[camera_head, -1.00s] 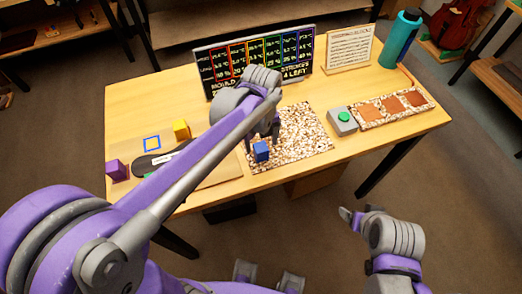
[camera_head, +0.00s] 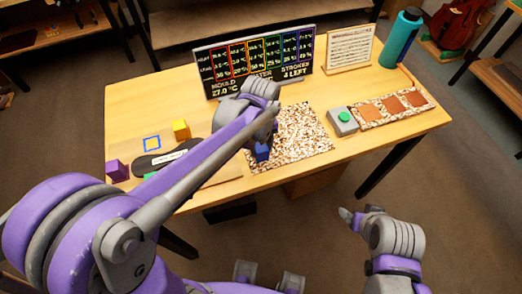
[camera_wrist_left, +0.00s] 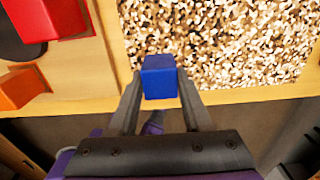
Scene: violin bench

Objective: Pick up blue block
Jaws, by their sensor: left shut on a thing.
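The blue block (camera_head: 261,153) is at the front left edge of the speckled mat, partly hidden by my left arm in the head view. In the left wrist view the blue block (camera_wrist_left: 160,76) sits between the two grey fingers of my left gripper (camera_wrist_left: 159,88), which is shut on it. I cannot tell whether the block touches the mat. My left gripper (camera_head: 264,144) is mostly hidden behind its own wrist in the head view. My right gripper (camera_head: 346,215) is in front of the table, away from the block; its jaws are unclear.
The speckled mat (camera_head: 305,132) lies right of the block. A red block (camera_wrist_left: 45,18) and an orange block (camera_wrist_left: 20,88) show in the wrist view. A green-button box (camera_head: 343,121) and dark sign (camera_head: 255,62) stand nearby.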

